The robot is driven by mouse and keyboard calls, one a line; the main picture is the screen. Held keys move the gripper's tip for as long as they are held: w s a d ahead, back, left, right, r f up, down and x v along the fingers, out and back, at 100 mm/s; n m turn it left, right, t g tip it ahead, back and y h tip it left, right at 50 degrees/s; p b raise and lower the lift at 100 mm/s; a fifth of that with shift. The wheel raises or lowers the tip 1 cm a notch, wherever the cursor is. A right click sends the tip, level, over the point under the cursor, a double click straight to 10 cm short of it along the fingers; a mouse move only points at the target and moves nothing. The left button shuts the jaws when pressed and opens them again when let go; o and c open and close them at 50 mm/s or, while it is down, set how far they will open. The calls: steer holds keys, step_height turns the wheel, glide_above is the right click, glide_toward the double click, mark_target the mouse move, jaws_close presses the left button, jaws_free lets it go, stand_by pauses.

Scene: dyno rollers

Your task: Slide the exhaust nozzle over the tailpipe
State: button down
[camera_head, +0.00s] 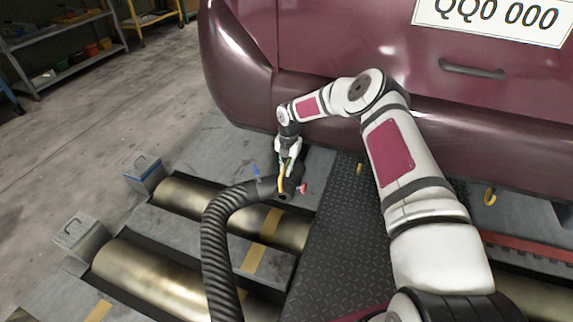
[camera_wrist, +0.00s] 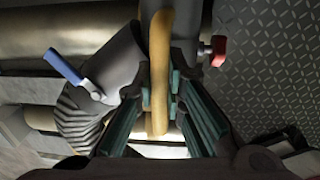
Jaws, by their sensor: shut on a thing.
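The exhaust nozzle (camera_head: 267,187) is a grey fitting on the end of a black ribbed hose, with a blue lever, a red knob and a yellow handle (camera_head: 281,184). My gripper (camera_head: 287,167) is shut on the yellow handle and holds the nozzle above the rollers, below and in front of the car's bumper. In the wrist view, the handle (camera_wrist: 158,75) stands between the fingers (camera_wrist: 160,110), and the grey nozzle body (camera_wrist: 115,62) lies behind and left of it. I cannot make out the tailpipe in either view.
The ribbed hose (camera_head: 215,240) curves down to the front edge. The maroon car (camera_head: 330,30) overhangs the brass rollers (camera_head: 150,275). A dark tread plate (camera_head: 335,245) lies right of the rollers. Grey boxes (camera_head: 80,238) stand left; open floor (camera_head: 120,100) and a shelf (camera_head: 60,50) lie beyond.

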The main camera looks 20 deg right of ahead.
steer(key=shift+w, duration=0.15)
steer(key=shift+d+y, duration=0.1)
steer(key=shift+y, duration=0.2)
steer(key=shift+w+t, duration=0.1)
steer(key=shift+t, duration=0.2)
steer(key=shift+w+d+b, duration=0.3)
steer(key=shift+w+b, duration=0.1)
steer(key=shift+w, duration=0.1)
